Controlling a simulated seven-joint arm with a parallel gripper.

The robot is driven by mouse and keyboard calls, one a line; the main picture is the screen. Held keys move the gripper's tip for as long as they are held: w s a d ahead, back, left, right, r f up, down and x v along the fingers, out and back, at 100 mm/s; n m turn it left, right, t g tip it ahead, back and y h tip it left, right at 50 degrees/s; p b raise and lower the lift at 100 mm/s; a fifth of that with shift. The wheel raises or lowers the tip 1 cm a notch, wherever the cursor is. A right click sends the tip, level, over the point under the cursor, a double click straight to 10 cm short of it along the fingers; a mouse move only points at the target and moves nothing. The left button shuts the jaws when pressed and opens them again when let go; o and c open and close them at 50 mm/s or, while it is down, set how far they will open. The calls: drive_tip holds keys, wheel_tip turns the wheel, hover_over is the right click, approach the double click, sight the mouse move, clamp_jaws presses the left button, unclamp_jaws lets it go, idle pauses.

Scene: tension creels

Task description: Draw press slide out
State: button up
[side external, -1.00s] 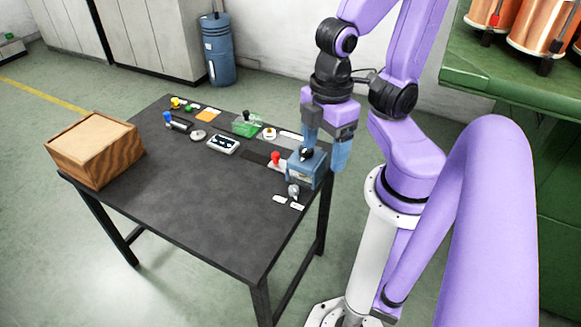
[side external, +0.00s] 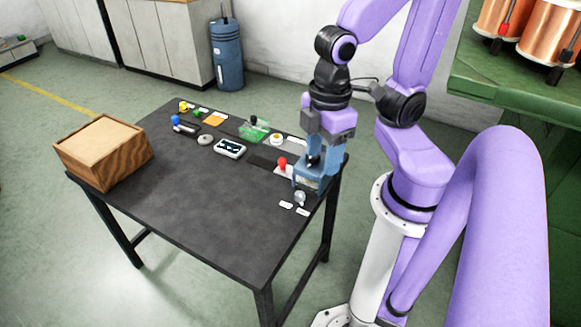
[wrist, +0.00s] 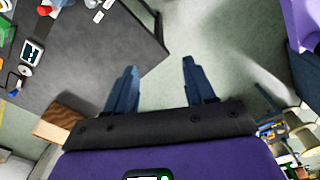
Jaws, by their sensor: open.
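Which control is the press slide I cannot tell from these frames. A blue-grey box (side external: 306,184) with a dark knob stands at the table's right end, and my gripper (side external: 323,160) is down at it. The fingers partly hide the box and its knob, and whether they touch it I cannot tell. A red knob (side external: 282,161) on a white base is just left of the box. A small grey knob (side external: 299,198) is in front of it.
The dark table (side external: 215,205) has a clear front half. A display unit (side external: 229,148), a green unit (side external: 253,131) and other small controls line its back. A wooden box (side external: 103,152) sits at the left end. A green bench (side external: 510,90) with copper spools stands at the right.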

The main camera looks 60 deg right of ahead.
drive_tip(key=w+d+f+m, duration=0.25)
drive_tip(key=w+m, duration=0.35)
drive_tip(key=w, duration=0.5)
drive_tip(key=m, duration=1.5)
hover_over(282, 158)
wheel_tip(282, 158, down, 13)
wheel_tip(282, 158, down, 17)
drive_tip(key=shift+s+a, duration=0.1)
